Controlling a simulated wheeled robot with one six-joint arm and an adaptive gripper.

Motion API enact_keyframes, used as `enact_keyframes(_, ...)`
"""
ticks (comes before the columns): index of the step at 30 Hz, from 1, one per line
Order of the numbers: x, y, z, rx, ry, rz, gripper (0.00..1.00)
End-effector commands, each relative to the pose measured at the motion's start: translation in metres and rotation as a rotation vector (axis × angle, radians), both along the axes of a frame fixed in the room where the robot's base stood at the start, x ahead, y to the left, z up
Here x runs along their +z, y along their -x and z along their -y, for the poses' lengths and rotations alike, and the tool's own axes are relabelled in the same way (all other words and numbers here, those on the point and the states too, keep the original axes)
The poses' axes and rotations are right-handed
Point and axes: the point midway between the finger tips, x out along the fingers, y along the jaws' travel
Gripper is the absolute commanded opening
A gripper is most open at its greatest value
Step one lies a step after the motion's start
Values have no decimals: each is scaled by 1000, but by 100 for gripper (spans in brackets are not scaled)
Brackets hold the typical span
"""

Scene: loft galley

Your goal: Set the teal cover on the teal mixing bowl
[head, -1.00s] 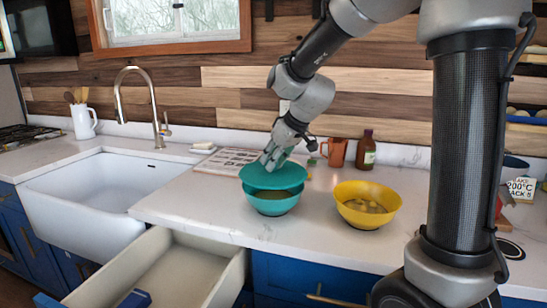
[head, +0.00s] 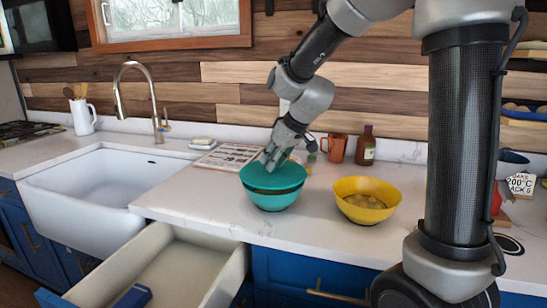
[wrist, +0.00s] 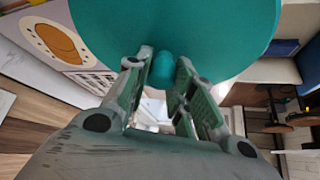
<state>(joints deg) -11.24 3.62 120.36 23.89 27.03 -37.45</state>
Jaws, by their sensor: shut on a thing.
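The teal mixing bowl (head: 274,202) stands upright on the counter, right of the sink. The teal cover (head: 258,180) is directly over it, nearly level, with a thin dark gap showing between cover and bowl at the front. I cannot tell whether they touch at the back. My gripper (head: 271,160) is above the cover and shut on its knob. In the wrist view the teal cover (wrist: 185,25) fills the top, and its round knob sits between the fingers of my gripper (wrist: 165,80). The bowl is hidden there.
A yellow bowl (head: 350,187) with food in it stands to the right. A copper mug (head: 336,148) and a brown bottle (head: 366,146) stand behind. An open drawer (head: 165,270) juts out below the counter. The white sink (head: 95,190) is at the left.

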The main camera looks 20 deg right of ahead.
Motion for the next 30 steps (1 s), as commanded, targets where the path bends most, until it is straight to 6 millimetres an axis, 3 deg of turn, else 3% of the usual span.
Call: enact_keyframes(30,-13,0,0,0,-1,1,0)
